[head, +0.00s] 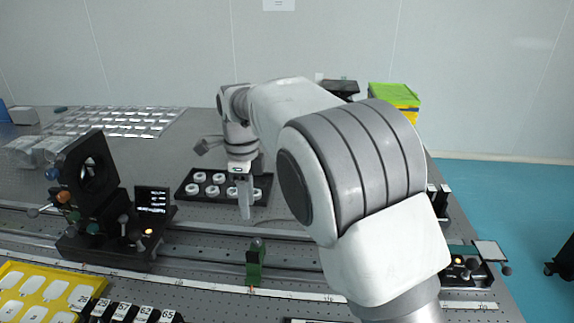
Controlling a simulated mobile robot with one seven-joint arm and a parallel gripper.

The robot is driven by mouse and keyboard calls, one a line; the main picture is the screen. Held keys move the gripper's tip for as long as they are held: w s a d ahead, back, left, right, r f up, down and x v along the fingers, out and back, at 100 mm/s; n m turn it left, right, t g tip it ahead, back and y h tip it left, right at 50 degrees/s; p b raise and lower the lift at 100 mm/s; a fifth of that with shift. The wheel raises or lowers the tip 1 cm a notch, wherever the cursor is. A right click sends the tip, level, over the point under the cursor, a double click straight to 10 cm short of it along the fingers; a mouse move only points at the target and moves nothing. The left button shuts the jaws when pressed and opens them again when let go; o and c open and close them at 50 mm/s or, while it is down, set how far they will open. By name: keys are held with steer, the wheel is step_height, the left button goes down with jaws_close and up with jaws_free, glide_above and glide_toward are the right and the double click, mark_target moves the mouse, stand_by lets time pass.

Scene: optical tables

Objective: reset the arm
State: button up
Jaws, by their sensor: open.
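My arm reaches from the lower right over the optical table (200,255) and bends down near the middle of the head view. My gripper (245,210) points down in front of a black tray (182,190) with several round white pieces. Its fingers show nearly edge-on as a pale grey shape. Nothing is visible between them. The gripper hides part of the tray, and my arm links hide the table behind them.
A black optical mount (92,175) stands on the rail at left. A small green post (254,265) stands on the rail below the gripper. A yellow tray (45,290) lies at front left. Green and yellow bins (393,95) stand behind my arm. Blue floor lies right.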

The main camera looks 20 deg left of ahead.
steer(key=s+d+r+n+t, duration=0.15)
steer(key=d+r, duration=0.25)
steer(key=d, duration=0.4)
steer(key=s+d+r+n+y+p, duration=0.1)
steer(key=d+r+n, duration=0.25)
steer(key=d, duration=0.45)
steer(key=s+d+r+n+t, duration=0.1)
steer(key=d+r+n, duration=0.1)
steer(key=d+r, duration=0.5)
steer(key=s+d+f+n+t+h, duration=0.1)
steer(key=s+d+f+n+t, duration=0.2)
steer(key=s+d, duration=1.2)
steer(key=d+f+n, duration=0.1)
steer(key=f+n, duration=0.1)
steer(key=n, duration=0.3)
steer(key=shift+s+d+n+p, duration=0.2)
steer(key=shift+s+n+p, duration=0.2)
